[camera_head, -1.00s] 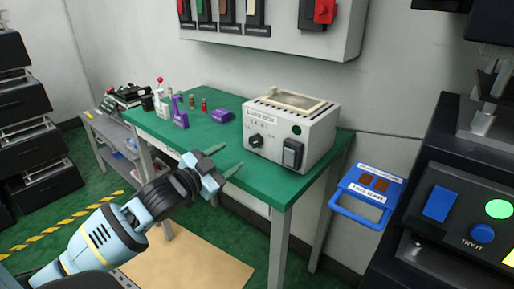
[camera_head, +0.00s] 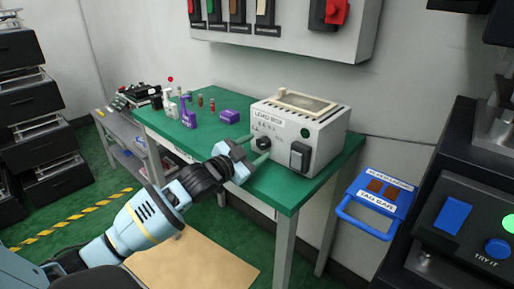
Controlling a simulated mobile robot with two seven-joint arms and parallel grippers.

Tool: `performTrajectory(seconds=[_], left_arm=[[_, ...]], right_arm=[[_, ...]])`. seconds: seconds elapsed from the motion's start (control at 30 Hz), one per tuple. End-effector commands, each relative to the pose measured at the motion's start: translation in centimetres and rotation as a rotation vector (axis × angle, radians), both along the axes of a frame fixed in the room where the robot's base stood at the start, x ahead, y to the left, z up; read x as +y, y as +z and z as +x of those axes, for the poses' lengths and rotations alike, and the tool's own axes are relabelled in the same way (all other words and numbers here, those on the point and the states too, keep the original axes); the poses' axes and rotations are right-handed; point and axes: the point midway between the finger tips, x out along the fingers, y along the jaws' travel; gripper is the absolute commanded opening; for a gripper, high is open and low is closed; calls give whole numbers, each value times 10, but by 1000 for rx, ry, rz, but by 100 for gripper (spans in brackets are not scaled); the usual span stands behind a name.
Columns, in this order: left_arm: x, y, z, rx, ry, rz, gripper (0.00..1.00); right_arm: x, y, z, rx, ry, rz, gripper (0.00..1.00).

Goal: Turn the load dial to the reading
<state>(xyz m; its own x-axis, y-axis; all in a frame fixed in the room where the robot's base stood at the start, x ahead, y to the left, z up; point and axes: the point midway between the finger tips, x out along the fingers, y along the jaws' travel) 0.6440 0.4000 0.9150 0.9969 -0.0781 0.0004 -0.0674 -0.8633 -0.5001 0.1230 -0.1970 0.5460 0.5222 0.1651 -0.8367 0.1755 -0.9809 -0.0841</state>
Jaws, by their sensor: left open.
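The load box (camera_head: 322,136) is a white box on the green table (camera_head: 286,192), with a "LOAD BOX" label. Its front has a small black load dial (camera_head: 263,143), a green round light (camera_head: 305,132) and a black rocker switch (camera_head: 299,156). The dial's reading is too small to make out. My left gripper (camera_head: 256,151) is open, its fingertips close to the dial, one above-left and one below it. I cannot tell whether they touch it. My right gripper is not in view.
Purple parts (camera_head: 229,116) and small red cylinders stand on the table left of the box. A blue tag bar tray (camera_head: 378,196) hangs to the right. A switch panel is on the wall above.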

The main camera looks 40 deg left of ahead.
Motion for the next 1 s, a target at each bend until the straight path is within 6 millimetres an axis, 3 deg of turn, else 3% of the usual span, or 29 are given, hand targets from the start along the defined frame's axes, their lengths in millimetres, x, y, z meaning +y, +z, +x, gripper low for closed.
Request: performTrajectory(seconds=[0.47, 0.8, 1.0], left_arm=[[-1, 0, 11, 0, -1, 0, 53], [-1, 0, 11, 0, -1, 0, 11], [-1, 1, 11, 1, -1, -10, 9]], right_arm=[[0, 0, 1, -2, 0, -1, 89], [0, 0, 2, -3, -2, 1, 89], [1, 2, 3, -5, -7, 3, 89]])
